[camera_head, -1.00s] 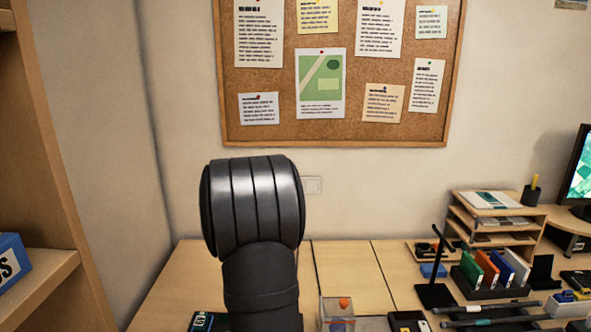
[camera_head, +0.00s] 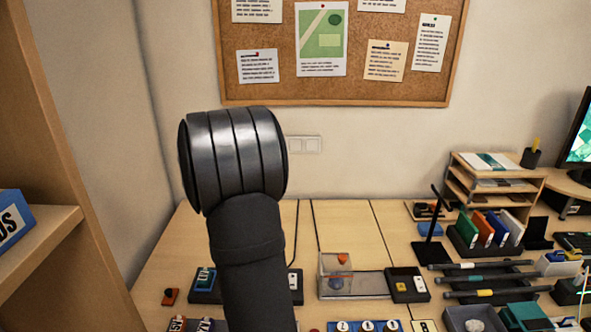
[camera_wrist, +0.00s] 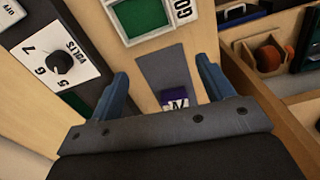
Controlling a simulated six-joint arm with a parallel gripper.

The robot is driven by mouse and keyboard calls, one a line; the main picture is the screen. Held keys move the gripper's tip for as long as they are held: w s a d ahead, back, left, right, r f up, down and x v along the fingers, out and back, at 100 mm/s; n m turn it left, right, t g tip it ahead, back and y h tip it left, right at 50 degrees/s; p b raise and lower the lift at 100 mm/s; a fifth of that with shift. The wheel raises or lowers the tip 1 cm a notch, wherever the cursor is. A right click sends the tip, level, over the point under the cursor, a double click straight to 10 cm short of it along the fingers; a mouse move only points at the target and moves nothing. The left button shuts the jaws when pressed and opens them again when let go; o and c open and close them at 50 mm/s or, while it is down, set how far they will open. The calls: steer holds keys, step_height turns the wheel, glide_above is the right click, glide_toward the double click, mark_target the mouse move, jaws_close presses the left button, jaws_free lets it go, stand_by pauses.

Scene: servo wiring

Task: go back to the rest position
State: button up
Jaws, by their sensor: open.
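My gripper (camera_wrist: 162,97) shows in the wrist view, its two blue fingers wide apart with nothing held between them. In the head view my dark arm stands upright left of centre, and my gripper does not show there.
The wrist view shows a dial panel marked VOLTS (camera_wrist: 62,62), a green-windowed GO panel (camera_wrist: 140,16) and a wooden-edged compartment with an orange round thing (camera_wrist: 268,54). In the head view, a clear box (camera_head: 337,275), a switch block (camera_head: 408,285) and a shelf organiser (camera_head: 497,180) stand on the desk.

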steer(key=shift+w+a+f, duration=0.1)
steer(key=shift+a+f, duration=0.3)
steer(key=shift+a, duration=0.25)
steer(key=shift+w+a+f, duration=0.1)
steer(key=shift+a+f, duration=0.25)
steer(key=shift+a, duration=0.25)
